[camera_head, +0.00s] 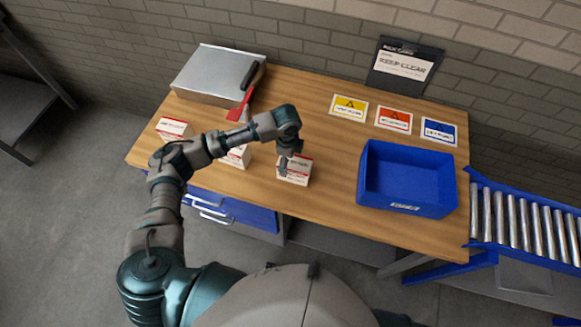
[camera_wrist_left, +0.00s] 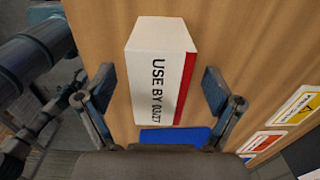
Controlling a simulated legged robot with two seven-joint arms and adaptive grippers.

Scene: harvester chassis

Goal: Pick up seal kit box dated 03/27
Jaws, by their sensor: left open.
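The seal kit box (camera_head: 298,172), white with a red band, stands on the wooden table near its front edge. In the left wrist view the box (camera_wrist_left: 150,75) shows the print "USE BY 03/27". My left gripper (camera_head: 285,162) is over this box in the head view. In the left wrist view its two fingers (camera_wrist_left: 158,92) are apart, one on each side of the box, with a gap on both sides. Two similar white and red boxes stand further left, one in the clear (camera_head: 174,129) and one partly hidden by my left arm (camera_head: 238,157). My right gripper is not in view.
A blue bin (camera_head: 366,180) stands empty at the table's right. Several warning cards (camera_head: 394,120) lie at the back. A roller conveyor (camera_head: 515,222) is on the right.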

